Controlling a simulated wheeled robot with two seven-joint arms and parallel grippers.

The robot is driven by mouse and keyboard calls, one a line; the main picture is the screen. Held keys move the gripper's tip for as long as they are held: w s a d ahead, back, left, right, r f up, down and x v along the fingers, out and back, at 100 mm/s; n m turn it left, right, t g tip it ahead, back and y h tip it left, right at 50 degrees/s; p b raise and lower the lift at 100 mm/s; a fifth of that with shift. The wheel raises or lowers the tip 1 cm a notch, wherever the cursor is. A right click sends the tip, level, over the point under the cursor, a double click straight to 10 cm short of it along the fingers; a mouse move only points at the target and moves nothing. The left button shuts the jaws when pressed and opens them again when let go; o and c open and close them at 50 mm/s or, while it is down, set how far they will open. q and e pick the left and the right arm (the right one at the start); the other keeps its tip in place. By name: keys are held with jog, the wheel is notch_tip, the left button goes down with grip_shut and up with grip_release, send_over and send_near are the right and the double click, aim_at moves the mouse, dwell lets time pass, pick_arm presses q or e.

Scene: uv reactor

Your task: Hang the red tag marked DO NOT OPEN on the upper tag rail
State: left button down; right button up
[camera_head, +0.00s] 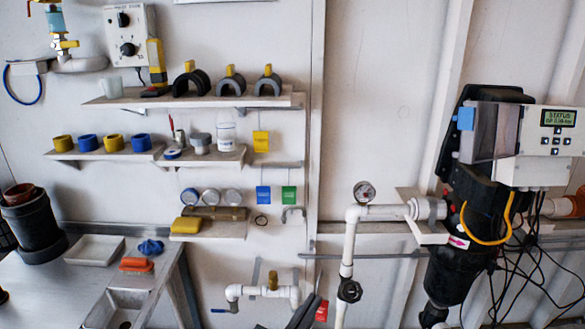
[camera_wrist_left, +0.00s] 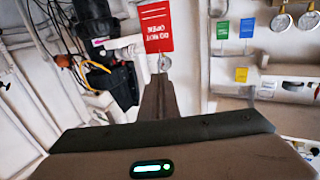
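The red tag (camera_head: 321,311) is at the bottom of the head view, beside the dark fingers of my left gripper (camera_head: 305,314). In the left wrist view the red tag (camera_wrist_left: 157,26) reads DO NOT OPEN upside down. It sits at the tips of my left gripper (camera_wrist_left: 158,78), whose fingers are closed together on its small loop end. The upper tag rail (camera_head: 280,108) runs under the top shelf on the wall, with a yellow tag (camera_head: 261,141) hanging below it. The held tag is well below and right of that rail. My right gripper is out of view.
A lower rail (camera_head: 287,164) has a blue tag (camera_head: 263,192) and a green tag (camera_head: 289,193) hanging below it. White piping with a gauge (camera_head: 364,192) and the black reactor (camera_head: 468,220) stand to the right. Shelves with jars and clamps are to the left.

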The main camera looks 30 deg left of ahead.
pick_arm(q)
jog(key=w+a+r+n+y+p, duration=0.1)
jog(key=w+a+r+p, duration=0.3)
jog(key=w+r, duration=0.3)
jog(key=w+a+r+n+y+p, duration=0.1)
jog(key=w+a+r+y+p, duration=0.1)
jog(key=w+a+r+p, duration=0.2)
jog(key=w+a+r+n+g+y+p, duration=0.1)
jog(key=w+a+r+p, duration=0.3)
jog(key=w+a+r, duration=0.5)
notch_tip(320, 180, up, 8)
jog(key=shift+w+r+y, duration=0.15)
jog(key=shift+w+y, duration=0.25)
jog(key=shift+w, duration=0.4)
jog(key=shift+a, duration=0.1)
jog(key=shift+w, duration=0.1)
